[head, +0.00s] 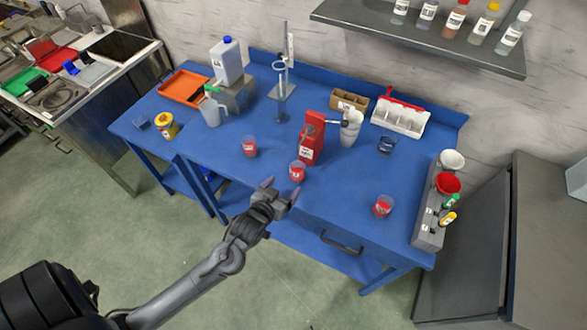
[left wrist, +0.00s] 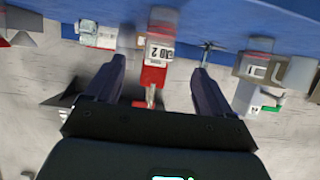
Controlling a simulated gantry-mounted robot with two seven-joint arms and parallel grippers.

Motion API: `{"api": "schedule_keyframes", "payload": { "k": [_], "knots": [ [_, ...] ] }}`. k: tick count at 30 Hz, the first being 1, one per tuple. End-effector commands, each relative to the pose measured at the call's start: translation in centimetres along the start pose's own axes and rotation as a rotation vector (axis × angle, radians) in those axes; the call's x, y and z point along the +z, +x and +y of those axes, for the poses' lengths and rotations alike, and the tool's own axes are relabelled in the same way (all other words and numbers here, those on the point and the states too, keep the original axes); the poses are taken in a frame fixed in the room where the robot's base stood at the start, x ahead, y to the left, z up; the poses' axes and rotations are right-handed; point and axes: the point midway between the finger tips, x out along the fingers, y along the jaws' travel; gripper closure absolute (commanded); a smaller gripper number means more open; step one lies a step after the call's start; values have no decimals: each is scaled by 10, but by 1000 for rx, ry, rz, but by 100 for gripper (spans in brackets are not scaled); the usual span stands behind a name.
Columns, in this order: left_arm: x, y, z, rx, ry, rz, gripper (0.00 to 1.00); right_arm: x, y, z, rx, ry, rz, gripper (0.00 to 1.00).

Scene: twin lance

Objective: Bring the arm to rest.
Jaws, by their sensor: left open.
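My left arm reaches in from the lower left of the head view. Its left gripper (head: 281,189) is open and appears empty, at the front edge of the blue table (head: 345,207). A cup with red contents (head: 297,171) stands on the table just beyond the fingertips. In the left wrist view the two dark fingers (left wrist: 158,65) are spread apart with nothing seen clasped between them. A red labelled device (left wrist: 154,75) shows upside down beyond them; in the head view it is the red block (head: 311,143). My right gripper is not in view.
Two more red-filled cups stand on the table, one left (head: 249,147) and one right (head: 383,206). A grey rack (head: 427,232) with funnels is at the right end. A wall shelf (head: 420,38) holds bottles. The floor (head: 130,235) around my arm is clear.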

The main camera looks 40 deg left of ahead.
Motion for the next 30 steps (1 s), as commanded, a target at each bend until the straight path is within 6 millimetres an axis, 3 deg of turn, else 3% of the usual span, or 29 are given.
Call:
{"api": "schedule_keyframes", "payload": {
  "k": [4, 8, 11, 19, 24, 29, 30],
  "knots": [
    [3, -1, 0, 0, 0, -5, 17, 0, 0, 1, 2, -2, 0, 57],
    [23, -9, -1, -2, -1, -40, 17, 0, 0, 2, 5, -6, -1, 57],
    [28, -36, 12, 37, -17, -81, 17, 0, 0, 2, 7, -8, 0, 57],
    [52, -122, 51, 185, 94, -466, 17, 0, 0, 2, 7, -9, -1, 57],
    [58, -168, 55, 234, 213, -667, 17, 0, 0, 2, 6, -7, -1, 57],
    [75, -202, 45, 244, 324, -867, 17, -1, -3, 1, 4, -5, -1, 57],
    [52, -209, 46, 245, 318, -853, 17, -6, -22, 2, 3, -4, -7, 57]
  ]
}}
